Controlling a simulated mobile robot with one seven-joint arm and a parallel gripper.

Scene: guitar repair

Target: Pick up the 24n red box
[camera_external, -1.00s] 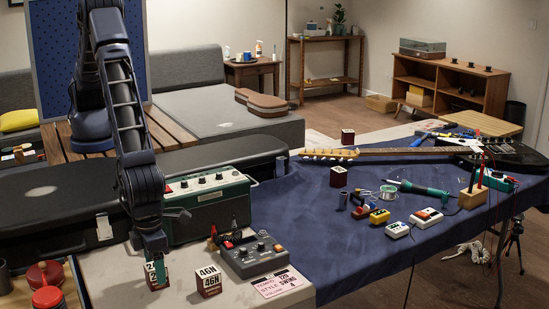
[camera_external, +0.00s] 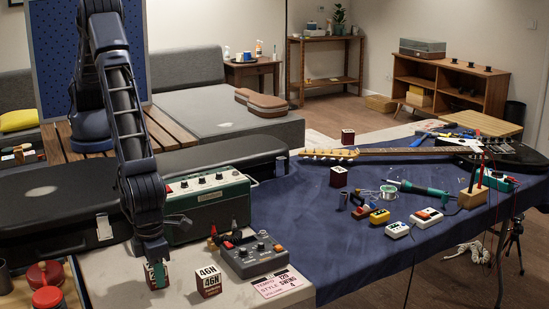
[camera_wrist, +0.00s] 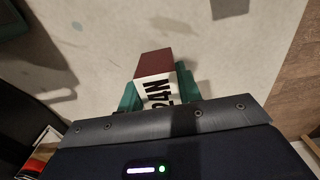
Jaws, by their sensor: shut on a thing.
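The 24N box (camera_wrist: 157,78) shows in the wrist view with a dark red face and a white face marked 24N. My gripper (camera_wrist: 155,92) has a green finger on each side of the box and is shut on it. In the external view my gripper (camera_external: 156,272) is at the front left of the light tabletop, with the box (camera_external: 158,275) mostly hidden between the fingers. I cannot tell for sure whether the box touches the tabletop.
A 46N box (camera_external: 209,282) stands just right of my gripper. A grey pedal device (camera_external: 252,254) and a green amplifier (camera_external: 208,205) are behind it. A printed card (camera_external: 272,283) lies at the front. Red-lidded jars (camera_external: 47,297) stand to the left.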

